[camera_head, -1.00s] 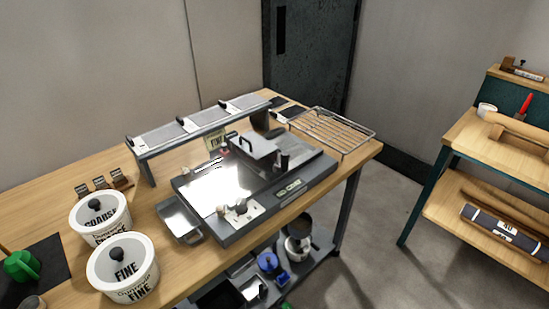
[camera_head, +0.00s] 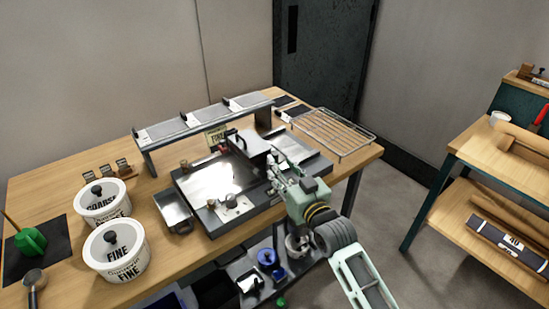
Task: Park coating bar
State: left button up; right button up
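The coating machine (camera_head: 207,184) stands on the wooden table, with a bright flat plate. A block with a black handle (camera_head: 251,145), which I take to be the coating bar unit, sits across the plate toward its right part. My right gripper (camera_head: 277,168) is at the right front side of this block, over the machine. Its fingers are small and partly overlap the machine, so I cannot tell whether they are open or touch the block. My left gripper is not in view.
A raised shelf (camera_head: 205,119) stands behind the machine, and a wire rack (camera_head: 335,132) lies to its right. A metal tray (camera_head: 174,211) and two white tubs, COARSE (camera_head: 103,204) and FINE (camera_head: 116,251), are to the left. A side shelf (camera_head: 476,145) stands far right.

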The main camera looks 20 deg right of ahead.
aim_at(277, 161)
jog(key=w, duration=0.5)
jog(key=shift+a, duration=0.4)
jog(key=shift+s+f, duration=0.1)
grip_shut()
